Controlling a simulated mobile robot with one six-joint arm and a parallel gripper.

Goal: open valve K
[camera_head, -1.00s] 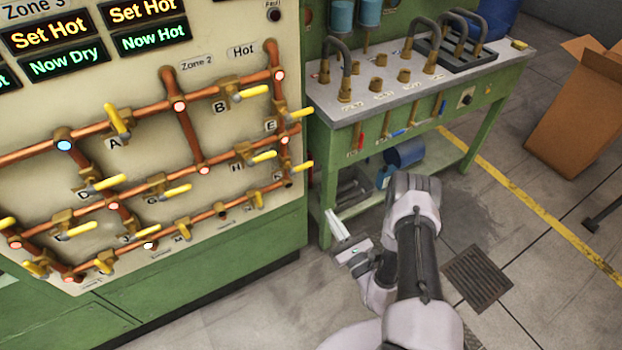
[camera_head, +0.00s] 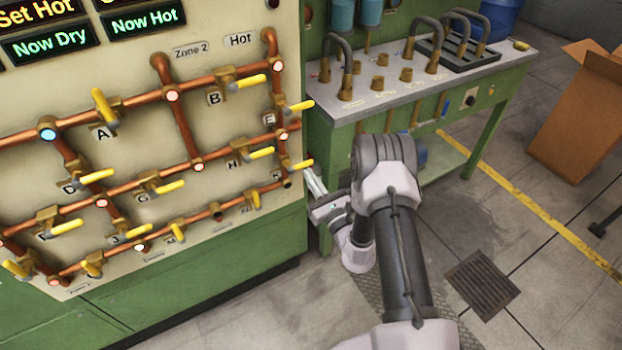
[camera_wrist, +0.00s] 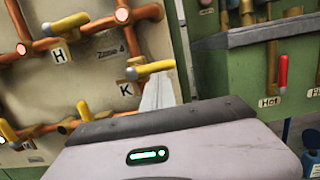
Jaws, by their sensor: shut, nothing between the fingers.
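Valve K has a brass body and a yellow lever (camera_head: 302,166) at the right end of the pipe panel. In the wrist view its lever (camera_wrist: 155,68) points right, across the vertical copper pipe, above the "K" label (camera_wrist: 125,89). My gripper (camera_head: 312,176) is shut and empty at the panel's right edge, close to this lever. In the wrist view the pale fingers (camera_wrist: 159,92) reach up to just below the lever. I cannot tell whether they touch it. The gripper's housing hides the lower part of the wrist view.
Valve H (camera_head: 260,154) and valve E (camera_head: 298,106) have yellow levers near valve K. A green workbench (camera_head: 480,135) with taps stands close to the panel's right; red handle (camera_wrist: 282,74) hangs at its front. The floor in front is open around a drain grate (camera_head: 482,284).

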